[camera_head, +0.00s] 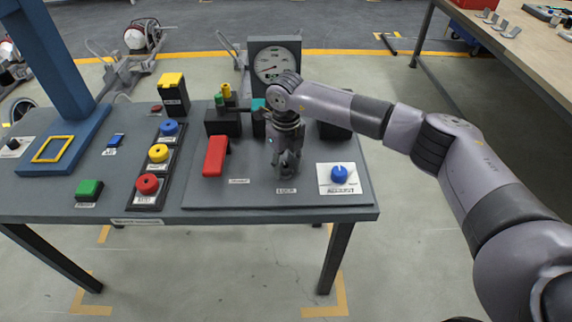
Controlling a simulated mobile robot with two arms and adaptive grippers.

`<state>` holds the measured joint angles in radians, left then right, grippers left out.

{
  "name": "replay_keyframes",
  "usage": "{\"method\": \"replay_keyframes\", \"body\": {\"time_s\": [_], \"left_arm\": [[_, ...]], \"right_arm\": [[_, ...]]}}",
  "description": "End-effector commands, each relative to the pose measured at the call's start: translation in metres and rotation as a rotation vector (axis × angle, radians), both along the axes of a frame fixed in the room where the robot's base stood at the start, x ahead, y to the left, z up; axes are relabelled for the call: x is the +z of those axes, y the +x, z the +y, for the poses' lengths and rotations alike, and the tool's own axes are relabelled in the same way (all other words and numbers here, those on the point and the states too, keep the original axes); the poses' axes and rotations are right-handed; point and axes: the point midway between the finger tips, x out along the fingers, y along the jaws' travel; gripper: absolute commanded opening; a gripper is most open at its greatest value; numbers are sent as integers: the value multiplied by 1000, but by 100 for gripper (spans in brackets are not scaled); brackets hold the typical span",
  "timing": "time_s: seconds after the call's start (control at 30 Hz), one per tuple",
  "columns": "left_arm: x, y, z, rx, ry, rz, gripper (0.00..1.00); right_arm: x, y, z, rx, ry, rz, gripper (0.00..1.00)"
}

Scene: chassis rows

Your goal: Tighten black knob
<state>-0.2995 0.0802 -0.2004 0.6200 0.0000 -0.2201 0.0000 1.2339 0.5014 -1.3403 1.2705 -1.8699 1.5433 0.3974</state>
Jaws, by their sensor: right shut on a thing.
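My right gripper (286,165) points straight down at the front middle of the grey panel on the table, just behind a small white label (286,191) that seems to read LOCK. It is shut on a small dark thing at the panel surface, which I take to be the black knob; the fingers hide almost all of it. Another small black knob (13,144) sits on a white plate at the far left of the table. My left gripper is not in view.
A blue knob (339,174) on a white plate is right of the gripper, and a red lever (215,156) is left of it. A gauge (271,63) stands behind. Blue, yellow and red buttons (147,184) line the left. The table's front edge (300,215) is clear.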

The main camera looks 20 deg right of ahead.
Motion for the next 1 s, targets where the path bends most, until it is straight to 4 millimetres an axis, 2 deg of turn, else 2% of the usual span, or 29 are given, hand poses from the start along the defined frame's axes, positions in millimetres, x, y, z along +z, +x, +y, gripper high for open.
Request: {"method": "replay_keyframes", "body": {"time_s": [1.0], "left_arm": [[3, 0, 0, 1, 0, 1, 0]], "right_arm": [[2, 1, 1, -965, 1, -1, 6]]}}
